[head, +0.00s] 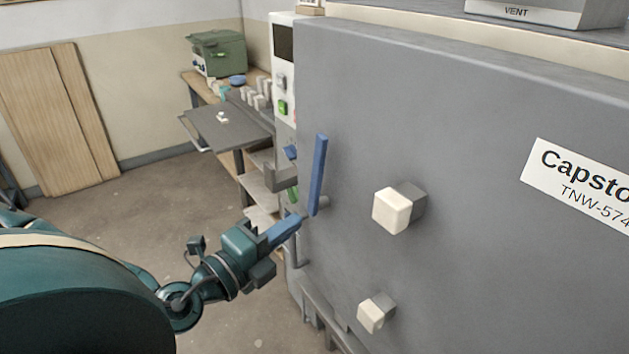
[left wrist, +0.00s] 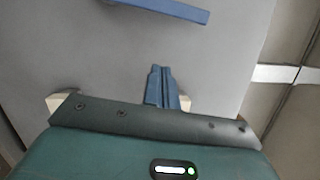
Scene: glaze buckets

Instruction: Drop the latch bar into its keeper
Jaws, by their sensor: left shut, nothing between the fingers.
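The latch bar (head: 318,174) is a blue bar on the front of the grey door. It stands nearly upright, with a grey pivot stub by its lower end. The keeper (head: 281,179), a grey hooked bracket, sits to the left of the bar at the door's edge, apart from it. My left gripper (head: 297,221) is shut and empty, its blue fingertips just below and left of the bar's lower end. In the left wrist view the shut fingers (left wrist: 160,70) point at the door, and a blue bar (left wrist: 165,8) crosses the top. My right gripper is not in view.
Two cream-and-grey blocks (head: 393,211) (head: 371,315) stick out of the grey door (head: 480,270). A control panel with a green button (head: 283,107) stands behind the door edge. A bench with a green case (head: 217,53) is at the back. Open floor (head: 130,215) lies left.

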